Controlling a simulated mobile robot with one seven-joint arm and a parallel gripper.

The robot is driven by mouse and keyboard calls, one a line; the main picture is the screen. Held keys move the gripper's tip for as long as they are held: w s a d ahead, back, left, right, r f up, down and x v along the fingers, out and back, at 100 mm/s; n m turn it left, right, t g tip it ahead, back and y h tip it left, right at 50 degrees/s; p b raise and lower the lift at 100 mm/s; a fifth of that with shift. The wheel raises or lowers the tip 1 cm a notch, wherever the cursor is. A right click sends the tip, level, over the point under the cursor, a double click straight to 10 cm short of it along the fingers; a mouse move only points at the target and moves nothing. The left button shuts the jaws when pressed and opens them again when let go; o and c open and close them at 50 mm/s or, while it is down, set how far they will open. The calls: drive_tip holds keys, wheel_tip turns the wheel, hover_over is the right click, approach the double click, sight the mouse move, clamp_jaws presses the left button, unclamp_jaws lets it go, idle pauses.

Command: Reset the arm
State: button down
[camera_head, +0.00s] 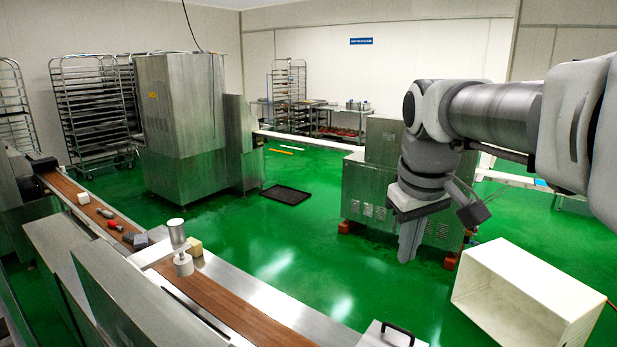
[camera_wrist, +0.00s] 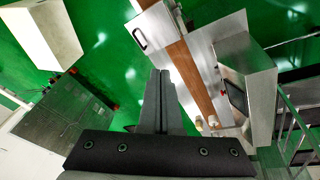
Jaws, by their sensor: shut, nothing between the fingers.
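My arm reaches in from the right in the head view, and my gripper (camera_head: 408,245) points down over the green floor. Its fingers are together with nothing between them. In the wrist view my gripper (camera_wrist: 158,82) shows as two grey fingers side by side, closed and empty. It is apart from every object. The brown conveyor belt (camera_head: 215,300) runs along the lower left of the head view, well away from my gripper.
A white bin (camera_head: 525,295) lies tipped on the floor at lower right. A steel cabinet (camera_head: 375,190) stands behind my gripper. Small items, including a red one (camera_head: 106,213), lie on the left belt (camera_head: 65,184). A black tray (camera_head: 286,198) lies on open green floor.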

drive_tip(key=s+f+m+t, duration=0.1)
drive_tip(key=s+f, duration=0.3)
drive_tip(key=s, duration=0.4)
drive_tip(key=s+a+f+m+t+b, duration=0.1)
drive_tip(key=s+f+m, duration=0.1)
drive_tip(key=s+f, duration=0.3)
drive_tip(key=shift+s+a+f+m+y, duration=0.15)
drive_tip(key=shift+s+f+m+y, duration=0.2)
drive_tip(key=shift+s, duration=1)
drive_tip(key=shift+r, duration=0.1)
